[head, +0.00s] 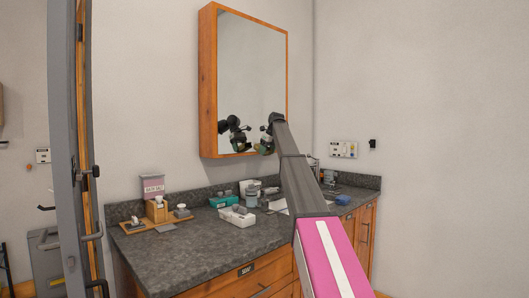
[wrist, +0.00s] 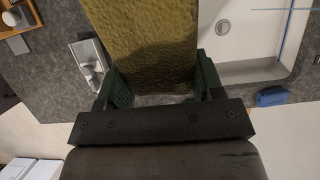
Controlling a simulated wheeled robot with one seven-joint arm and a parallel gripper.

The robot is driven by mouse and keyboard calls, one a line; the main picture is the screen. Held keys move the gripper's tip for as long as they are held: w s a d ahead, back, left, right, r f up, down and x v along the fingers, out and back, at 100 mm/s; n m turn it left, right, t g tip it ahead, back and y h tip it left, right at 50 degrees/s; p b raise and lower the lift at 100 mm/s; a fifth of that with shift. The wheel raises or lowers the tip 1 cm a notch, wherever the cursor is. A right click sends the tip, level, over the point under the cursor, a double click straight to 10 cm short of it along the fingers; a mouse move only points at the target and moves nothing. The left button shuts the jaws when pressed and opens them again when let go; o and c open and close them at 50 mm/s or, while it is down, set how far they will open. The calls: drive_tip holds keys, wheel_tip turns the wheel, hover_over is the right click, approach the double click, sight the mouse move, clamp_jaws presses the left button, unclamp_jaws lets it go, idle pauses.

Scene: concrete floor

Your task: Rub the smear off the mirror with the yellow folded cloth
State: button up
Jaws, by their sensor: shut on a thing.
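The mirror (head: 252,75) is the front of an orange wooden wall cabinet (head: 208,80) above a dark stone counter. I cannot make out a smear on it. My gripper (head: 266,146) is at the mirror's lower right part in the head view, and its dark reflection shows in the glass to its left. In the wrist view my gripper (wrist: 160,88) is shut on the yellow cloth (wrist: 145,38), which stretches away from between the green fingers. Whether the cloth touches the glass is hidden.
Below is the grey counter (head: 180,262) with a white tissue box (head: 237,216), a pink-labelled box (head: 152,187), and a wooden tray (head: 158,228). The wrist view shows a white basin (wrist: 240,42) and a blue item (wrist: 272,97). A door edge (head: 70,150) stands at the left.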

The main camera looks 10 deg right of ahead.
drive_tip(key=s+d, duration=0.1)
drive_tip(key=s, duration=0.1)
drive_tip(key=s+d, duration=0.1)
drive_tip(key=shift+s+d, duration=0.4)
idle(0.5)
drive_tip(key=shift+g+h, duration=0.6)
drive_tip(key=shift+g, duration=0.2)
drive_tip(key=shift+w+a+r, duration=0.2)
drive_tip(key=shift+w+a, duration=0.45)
drive_tip(key=shift+w, duration=0.25)
drive_tip(key=shift+w+a+r, duration=0.2)
drive_tip(key=shift+w+a, duration=0.5)
drive_tip(key=shift+w, duration=0.25)
drive_tip(key=shift+w+a+r, duration=0.2)
drive_tip(key=shift+w+a, duration=0.45)
drive_tip(key=shift+w, duration=0.25)
drive_tip(key=shift+o, duration=0.9)
drive_tip(key=shift+c, duration=0.9)
